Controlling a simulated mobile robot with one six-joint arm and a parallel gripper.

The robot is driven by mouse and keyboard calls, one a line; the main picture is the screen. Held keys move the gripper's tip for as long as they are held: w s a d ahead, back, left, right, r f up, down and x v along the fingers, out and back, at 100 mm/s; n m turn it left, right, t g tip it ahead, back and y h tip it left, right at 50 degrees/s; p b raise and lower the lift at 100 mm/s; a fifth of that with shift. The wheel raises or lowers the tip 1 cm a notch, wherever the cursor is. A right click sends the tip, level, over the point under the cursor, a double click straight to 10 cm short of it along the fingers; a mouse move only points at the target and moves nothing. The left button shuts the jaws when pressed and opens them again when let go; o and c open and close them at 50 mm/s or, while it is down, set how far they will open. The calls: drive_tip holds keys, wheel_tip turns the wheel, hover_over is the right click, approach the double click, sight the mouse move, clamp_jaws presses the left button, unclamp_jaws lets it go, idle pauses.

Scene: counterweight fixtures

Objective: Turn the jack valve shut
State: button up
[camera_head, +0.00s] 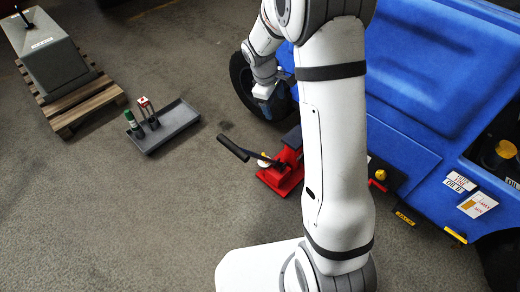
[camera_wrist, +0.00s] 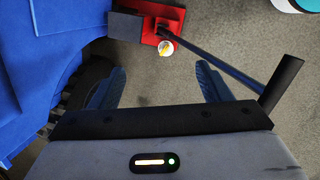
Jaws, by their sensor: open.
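The red jack (camera_head: 291,168) stands on the floor beside the blue vehicle, partly behind my arm in the head view. Its black handle (camera_head: 234,148) sticks out to the left. The jack valve, a small white and yellow knob (camera_wrist: 166,47), sits at the edge of the jack's red body (camera_wrist: 150,10) in the wrist view; it is small in the head view (camera_head: 264,160). My gripper (camera_wrist: 158,85) is open and empty, and its two blue fingers stand apart with the knob showing beyond them. In the head view it hangs by the vehicle's wheel, above and left of the jack.
The blue vehicle (camera_head: 420,75) and its dark tyre (camera_head: 243,84) stand close to my gripper. The jack's handle (camera_wrist: 225,66) crosses the right of the wrist view. A grey tray (camera_head: 172,129) with small items and a pallet (camera_head: 85,103) with a grey block lie left. The floor between is clear.

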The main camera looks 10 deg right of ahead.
drive_tip(key=w+f+n+b, duration=0.3)
drive_tip(key=f, duration=1.2)
drive_tip(key=w+f+n+h+b, duration=0.1)
drive_tip(key=w+f+n+b, duration=0.2)
drive_tip(key=f, duration=1.2)
drive_tip(key=w+f+n+b, duration=0.3)
drive_tip(key=w+f+n, duration=0.1)
drive_tip(key=f, duration=1.1)
drive_tip(key=shift+w+a+h, duration=0.35)
drive_tip(key=shift+w+h, duration=0.05)
drive_tip(key=shift+w, duration=0.15)
drive_tip(key=shift+c, duration=0.4)
